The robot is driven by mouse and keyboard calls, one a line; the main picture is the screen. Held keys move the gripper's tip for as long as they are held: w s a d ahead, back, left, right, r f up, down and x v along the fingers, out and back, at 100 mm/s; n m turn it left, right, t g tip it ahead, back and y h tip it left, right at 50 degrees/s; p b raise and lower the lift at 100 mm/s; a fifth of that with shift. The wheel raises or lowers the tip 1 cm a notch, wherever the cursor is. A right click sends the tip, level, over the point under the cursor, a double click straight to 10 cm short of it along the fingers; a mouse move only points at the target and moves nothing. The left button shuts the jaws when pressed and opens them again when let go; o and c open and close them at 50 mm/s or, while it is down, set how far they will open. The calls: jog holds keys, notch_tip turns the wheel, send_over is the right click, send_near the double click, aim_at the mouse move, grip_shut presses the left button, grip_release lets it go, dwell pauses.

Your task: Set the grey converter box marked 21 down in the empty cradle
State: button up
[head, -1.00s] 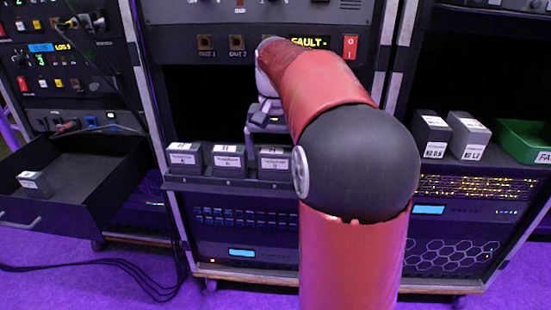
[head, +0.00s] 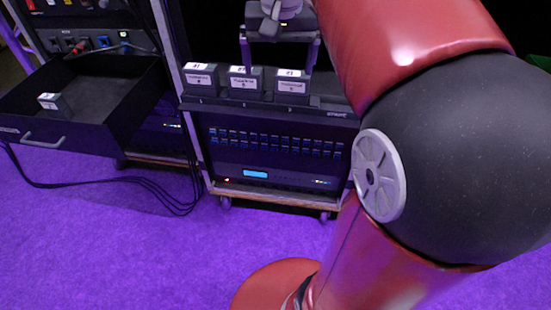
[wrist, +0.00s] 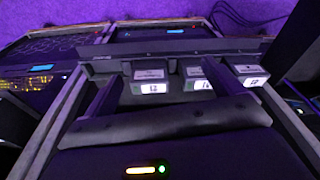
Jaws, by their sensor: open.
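Three grey boxes with white labels stand in a row on the dark shelf of the middle rack: a left one (head: 200,77), a middle one (head: 244,81) and a right one (head: 292,84). The right box's top label may read 21, but it is too small to be sure. My gripper (head: 279,60) is open above the row, its fingers spread over and beside the right box. In the wrist view, that box (wrist: 151,76) lies between the spread fingers (wrist: 164,83). I see no empty cradle among the three places; the box bottoms are hidden.
An open black drawer (head: 108,70) juts out at the left, with another small labelled grey box (head: 55,104) inside. Black cables (head: 150,192) lie on the purple floor (head: 120,245). My red arm covers the right side of the head view.

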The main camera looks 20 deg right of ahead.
jog(key=s+a+f+n+t, duration=0.2)
jog(key=s+a+f, duration=0.1)
jog(key=s+f, duration=0.3)
jog(key=s+a+f+n+t, duration=0.1)
jog(key=s+a+f+n, duration=0.1)
jog(key=s+a+f, duration=0.2)
jog(key=s+f, duration=0.2)
jog(key=s, duration=0.2)
jog(key=shift+a+f+n+t, duration=0.25)
jog(key=shift+f+n+t, duration=0.05)
jog(key=shift+t, duration=0.1)
jog(key=shift+s, duration=0.1)
